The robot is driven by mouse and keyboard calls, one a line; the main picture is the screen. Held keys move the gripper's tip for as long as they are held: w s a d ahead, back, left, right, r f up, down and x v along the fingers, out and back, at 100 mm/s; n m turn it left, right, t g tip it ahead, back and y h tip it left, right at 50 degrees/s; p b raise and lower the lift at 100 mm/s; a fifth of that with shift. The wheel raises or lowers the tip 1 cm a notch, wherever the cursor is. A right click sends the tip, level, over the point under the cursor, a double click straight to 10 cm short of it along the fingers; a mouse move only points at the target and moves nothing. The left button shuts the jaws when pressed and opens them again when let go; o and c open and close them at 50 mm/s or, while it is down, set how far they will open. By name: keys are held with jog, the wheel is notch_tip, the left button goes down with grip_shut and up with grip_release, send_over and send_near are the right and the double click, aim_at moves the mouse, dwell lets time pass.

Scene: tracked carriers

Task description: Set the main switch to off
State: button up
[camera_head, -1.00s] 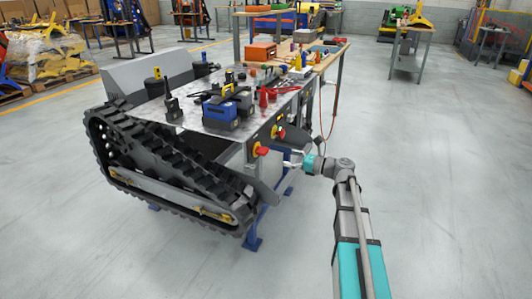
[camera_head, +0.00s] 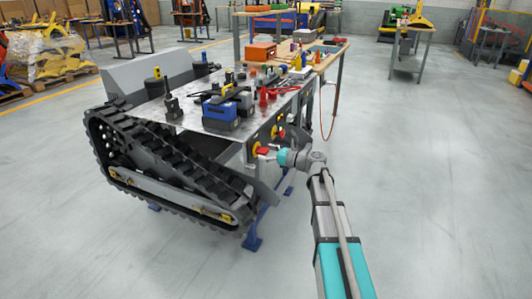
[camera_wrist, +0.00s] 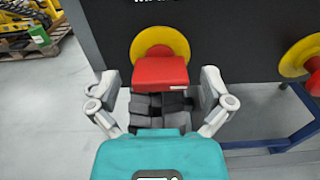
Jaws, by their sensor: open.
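The main switch is a red handle (camera_wrist: 160,71) on a round yellow plate (camera_wrist: 160,42), fixed to a dark panel. A partly cropped white label above it begins with "MA". In the head view the red handle (camera_head: 262,150) shows small on the carrier's end panel. My gripper (camera_wrist: 160,85) is open, with one finger to the left and one to the right of the red handle. Gaps show between the fingers and the handle. In the head view my gripper (camera_head: 268,153) is right at the switch. I cannot read the handle's marked position.
A second red switch on a yellow plate (camera_wrist: 296,54) sits to the right on the same panel. The tracked carrier (camera_head: 160,160) has a metal top (camera_head: 185,117) with a blue device (camera_head: 221,114) and other items. A workbench (camera_head: 334,55) stands behind. Floor to the right is clear.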

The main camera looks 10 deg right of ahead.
jog(key=c, duration=1.1)
jog(key=shift+c, duration=0.2)
